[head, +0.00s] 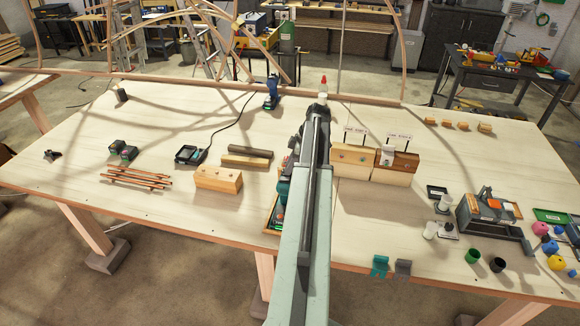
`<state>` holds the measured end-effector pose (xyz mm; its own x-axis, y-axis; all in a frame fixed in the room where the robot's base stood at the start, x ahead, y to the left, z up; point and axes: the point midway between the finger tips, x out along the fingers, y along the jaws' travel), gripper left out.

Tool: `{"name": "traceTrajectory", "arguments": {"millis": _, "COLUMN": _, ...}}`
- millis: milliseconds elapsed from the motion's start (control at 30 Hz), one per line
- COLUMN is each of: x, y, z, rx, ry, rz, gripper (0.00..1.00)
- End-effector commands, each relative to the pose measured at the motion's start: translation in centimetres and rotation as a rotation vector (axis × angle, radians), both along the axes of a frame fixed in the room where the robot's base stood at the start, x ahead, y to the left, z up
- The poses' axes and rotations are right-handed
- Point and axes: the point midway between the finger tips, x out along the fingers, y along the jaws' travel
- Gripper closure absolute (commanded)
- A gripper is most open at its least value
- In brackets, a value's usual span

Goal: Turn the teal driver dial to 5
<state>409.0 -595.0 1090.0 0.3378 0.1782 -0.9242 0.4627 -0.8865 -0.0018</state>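A teal tool (283,192), which looks like a driver, shows in part in a shallow wooden tray (270,219) near the middle of the bench's front. My arm covers much of it, and I cannot make out its dial or any number. A blue driver (272,91) stands upright near the back of the bench. My arm reaches over the bench from the front. The dark end of my arm with my gripper (319,112) is near the middle back, apart from the teal tool. Its fingers cannot be made out.
Wooden blocks (218,180) and thin sticks (136,177) lie left of the tray. Labelled wooden boxes (354,155) stand right of my arm. A grey machine (486,212), cups and coloured balls crowd the right end. The bench's left front is mostly clear.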

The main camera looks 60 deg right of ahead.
Motion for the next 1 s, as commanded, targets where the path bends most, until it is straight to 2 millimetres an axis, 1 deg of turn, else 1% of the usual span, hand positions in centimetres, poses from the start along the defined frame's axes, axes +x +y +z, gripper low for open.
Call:
{"name": "traceTrajectory", "arguments": {"millis": 167, "x": -0.1, "y": 0.3, "z": 0.0, "rx": -0.003, "ry": -0.003, "rz": -0.019, "gripper": 1.0}}
{"name": "traceTrajectory", "arguments": {"millis": 367, "x": -0.2, "y": 0.6, "z": 0.0, "rx": -0.003, "ry": -0.002, "rz": -0.096, "gripper": 1.0}}
{"name": "traceTrajectory", "arguments": {"millis": 567, "x": -0.3, "y": 0.9, "z": 0.0, "rx": -0.001, "ry": -0.001, "rz": -0.244, "gripper": 1.0}}
{"name": "traceTrajectory", "arguments": {"millis": 1000, "x": -0.3, "y": 1.4, "z": 0.0, "rx": 0.0, "ry": 0.001, "rz": -0.66, "gripper": 1.0}}
